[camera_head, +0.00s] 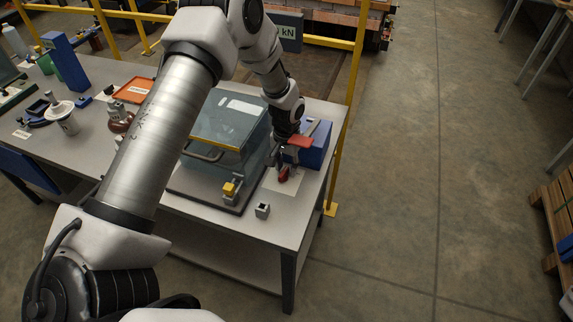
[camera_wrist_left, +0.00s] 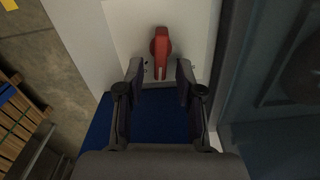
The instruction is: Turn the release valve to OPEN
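The release valve's red handle (camera_head: 284,174) is at the right end of the table, in front of a blue box (camera_head: 318,150). In the left wrist view the red handle (camera_wrist_left: 160,48) stands out against a pale plate (camera_wrist_left: 195,30), just beyond my fingertips. My left gripper (camera_head: 285,160) is above and behind the handle in the head view. No OPEN marking is legible. My right gripper does not show.
A glass-covered case (camera_head: 226,122) stands close to the left of the valve. A small grey block (camera_head: 262,211) lies near the table's front edge. A yellow rail post (camera_head: 343,150) rises beside the table's right end.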

